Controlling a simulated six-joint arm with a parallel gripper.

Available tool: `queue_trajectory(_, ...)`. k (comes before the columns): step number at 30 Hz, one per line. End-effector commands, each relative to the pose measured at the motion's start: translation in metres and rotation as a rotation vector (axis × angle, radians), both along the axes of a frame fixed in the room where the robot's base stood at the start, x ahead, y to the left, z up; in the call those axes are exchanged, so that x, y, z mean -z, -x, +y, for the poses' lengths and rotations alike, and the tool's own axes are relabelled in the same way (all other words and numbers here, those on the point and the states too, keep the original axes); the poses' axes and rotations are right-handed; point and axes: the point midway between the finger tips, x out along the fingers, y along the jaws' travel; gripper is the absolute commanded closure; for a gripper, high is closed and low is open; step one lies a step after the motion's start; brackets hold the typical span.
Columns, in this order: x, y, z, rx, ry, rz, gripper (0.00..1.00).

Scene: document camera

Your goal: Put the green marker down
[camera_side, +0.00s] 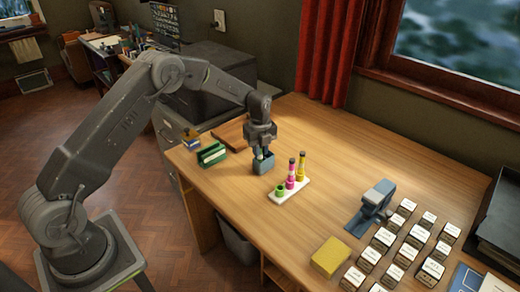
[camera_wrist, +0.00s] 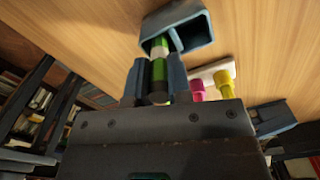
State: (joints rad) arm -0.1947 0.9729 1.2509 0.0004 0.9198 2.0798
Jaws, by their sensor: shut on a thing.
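My gripper (camera_wrist: 157,78) is shut on the green marker (camera_wrist: 158,70), which shows green with a pale band between the two fingers in the wrist view. The marker's far end reaches into the mouth of a blue-grey open cup (camera_wrist: 186,20); I cannot tell whether it touches the cup's floor. In the side view my gripper (camera_side: 262,150) is just above this cup (camera_side: 264,164), and the marker is mostly hidden. A white stand (camera_side: 272,196) holds a pink marker (camera_side: 291,172) and a yellow marker (camera_side: 301,165); its green socket (camera_side: 280,190) has no marker in it.
A green card holder (camera_side: 212,154) and a brown board (camera_side: 230,134) lie to the left. A blue-grey device (camera_side: 372,205), several stamp blocks (camera_side: 384,238) and a yellow block (camera_side: 330,257) are to the right. Bare desk surrounds the cup and stand.

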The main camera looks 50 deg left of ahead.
Motion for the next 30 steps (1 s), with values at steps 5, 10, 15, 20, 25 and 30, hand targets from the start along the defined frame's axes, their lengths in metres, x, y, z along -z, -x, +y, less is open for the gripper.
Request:
queue_trajectory(5,0.001,-0.001,0.0,0.0,0.0,-0.002,1.0)
queue_trajectory(10,0.003,0.0,0.0,0.0,0.0,-0.002,1.0)
queue_trajectory(15,0.003,-0.001,0.0,0.0,0.0,-0.002,0.68)
queue_trajectory(20,0.003,-0.001,0.0,0.0,0.0,-0.002,0.56)
queue_trajectory(25,0.003,-0.001,0.0,0.0,0.0,-0.002,0.56)
queue_trajectory(30,-0.007,-0.001,0.0,0.0,-0.001,-0.004,0.56)
